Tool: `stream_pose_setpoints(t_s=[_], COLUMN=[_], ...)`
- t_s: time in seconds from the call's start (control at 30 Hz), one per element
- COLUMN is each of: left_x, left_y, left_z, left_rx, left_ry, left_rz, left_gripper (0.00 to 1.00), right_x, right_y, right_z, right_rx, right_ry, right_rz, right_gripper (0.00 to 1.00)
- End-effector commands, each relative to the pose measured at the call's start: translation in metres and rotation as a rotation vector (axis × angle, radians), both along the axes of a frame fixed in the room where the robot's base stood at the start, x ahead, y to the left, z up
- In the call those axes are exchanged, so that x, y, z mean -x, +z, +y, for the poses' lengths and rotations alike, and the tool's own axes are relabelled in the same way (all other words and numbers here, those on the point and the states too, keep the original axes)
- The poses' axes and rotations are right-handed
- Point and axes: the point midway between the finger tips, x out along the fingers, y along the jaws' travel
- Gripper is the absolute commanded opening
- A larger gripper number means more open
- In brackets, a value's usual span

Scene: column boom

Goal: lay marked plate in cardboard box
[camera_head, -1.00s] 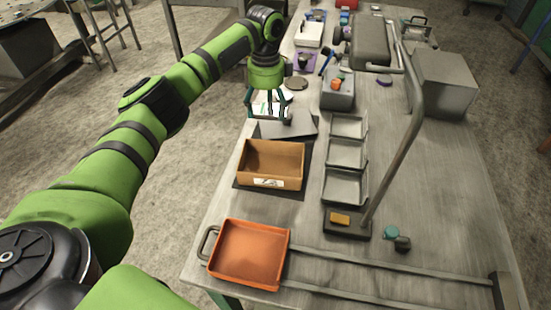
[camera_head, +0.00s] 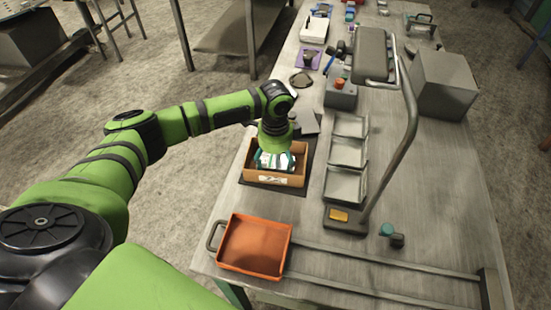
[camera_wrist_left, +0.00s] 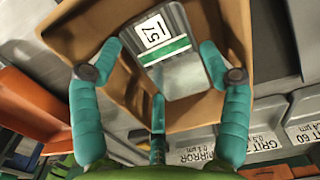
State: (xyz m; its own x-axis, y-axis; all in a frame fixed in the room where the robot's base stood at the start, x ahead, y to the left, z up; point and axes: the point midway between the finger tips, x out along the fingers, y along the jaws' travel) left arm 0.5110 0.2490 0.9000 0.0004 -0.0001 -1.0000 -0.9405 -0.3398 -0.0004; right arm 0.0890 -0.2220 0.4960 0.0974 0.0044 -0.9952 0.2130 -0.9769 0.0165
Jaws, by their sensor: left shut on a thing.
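The marked plate (camera_wrist_left: 183,75) is a grey metallic piece with a white label, printed digits and a green stripe, seen in the left wrist view. My left gripper (camera_head: 275,161) is shut on it, with teal fingers at its sides. In the left wrist view the gripper (camera_wrist_left: 160,78) shows its fingers around the plate. The open cardboard box (camera_head: 272,180) stands on a dark mat on the bench. Gripper and plate are down at the box's opening; whether the plate touches the box floor I cannot tell. The box walls (camera_wrist_left: 85,35) surround the plate in the wrist view. My right gripper is not in view.
An orange tray (camera_head: 253,262) stands nearer on the bench (camera_head: 440,200). Grey trays (camera_head: 346,152) with labels line the box's right side. A bent metal post (camera_head: 400,150) rises beyond them. A grey block (camera_head: 443,85) stands at the right. The bench's right front is mostly clear.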

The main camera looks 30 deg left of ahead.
Motion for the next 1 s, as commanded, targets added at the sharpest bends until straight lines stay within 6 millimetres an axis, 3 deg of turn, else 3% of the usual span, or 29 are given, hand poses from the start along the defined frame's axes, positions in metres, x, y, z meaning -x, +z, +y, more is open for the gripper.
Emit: stream_pose_setpoints(t_s=[0.4, 0.43, 0.83, 1.0], left_x=[-0.002, -0.001, -0.001, -0.002], left_y=[-0.007, -0.009, -0.006, 0.014], left_z=[0.0, 0.0, 0.0, 0.0], left_rx=[0.001, 0.0, 0.0, 0.001], left_ry=[-0.001, -0.001, -0.001, -0.002], left_rz=[-0.006, -0.002, -0.003, -0.006], left_gripper=[0.18, 0.85, 0.87, 0.87], right_x=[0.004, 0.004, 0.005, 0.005], right_y=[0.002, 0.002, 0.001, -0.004], right_z=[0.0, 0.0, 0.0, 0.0], right_rx=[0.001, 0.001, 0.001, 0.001], right_ry=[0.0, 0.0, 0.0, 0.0], right_rz=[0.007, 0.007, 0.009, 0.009], right_gripper=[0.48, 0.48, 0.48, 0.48])
